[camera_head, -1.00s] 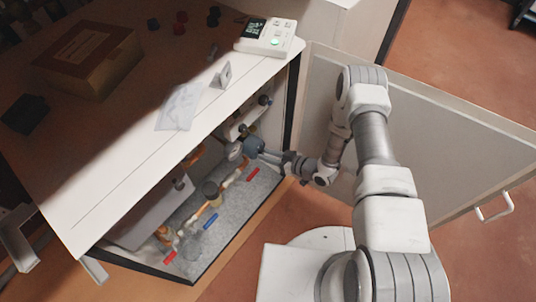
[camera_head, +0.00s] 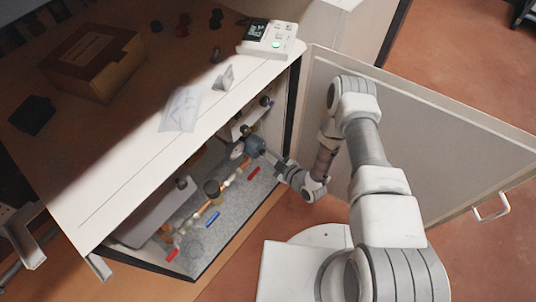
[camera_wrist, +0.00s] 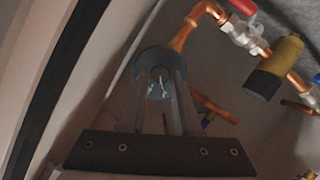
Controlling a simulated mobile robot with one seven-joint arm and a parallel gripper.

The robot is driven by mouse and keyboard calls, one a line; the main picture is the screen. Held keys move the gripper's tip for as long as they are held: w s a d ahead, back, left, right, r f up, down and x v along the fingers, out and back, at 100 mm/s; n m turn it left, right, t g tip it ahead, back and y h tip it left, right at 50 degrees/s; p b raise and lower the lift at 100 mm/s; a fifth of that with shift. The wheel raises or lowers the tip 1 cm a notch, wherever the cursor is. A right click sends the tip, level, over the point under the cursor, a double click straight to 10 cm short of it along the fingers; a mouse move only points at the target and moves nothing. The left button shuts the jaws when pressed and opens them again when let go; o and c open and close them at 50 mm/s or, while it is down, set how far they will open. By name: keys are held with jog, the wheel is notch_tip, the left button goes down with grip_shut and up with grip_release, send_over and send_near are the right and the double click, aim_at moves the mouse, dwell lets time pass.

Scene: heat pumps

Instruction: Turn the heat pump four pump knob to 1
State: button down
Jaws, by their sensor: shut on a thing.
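The heat pump's grey-blue round pump (camera_head: 255,146) sits inside the open cabinet, at the right end of the copper piping. In the wrist view the pump (camera_wrist: 150,60) faces me, with a small pale knob (camera_wrist: 158,82) at its centre. My gripper (camera_head: 268,156) reaches in from the right, with its tips at the pump. In the wrist view my gripper (camera_wrist: 160,92) has its two fingers on either side of the knob, shut on it. The fingers partly cover the pump face. I cannot read the knob's setting or a pump number.
The open cabinet door (camera_head: 420,140) stands to the right behind my arm. The white cabinet top (camera_head: 140,170) overhangs the piping and carries a control box (camera_head: 268,40). In the wrist view, a red valve handle (camera_wrist: 243,6) and a yellow-black fitting (camera_wrist: 275,68) are at the right.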

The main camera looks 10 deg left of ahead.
jog(key=shift+f+n, duration=0.1)
jog(key=shift+n, duration=0.2)
jog(key=shift+d, duration=0.1)
dwell(0.3)
jog(key=c, duration=0.6)
grip_release()
jog(key=shift+t, duration=0.3)
jog(key=shift+s, duration=0.1)
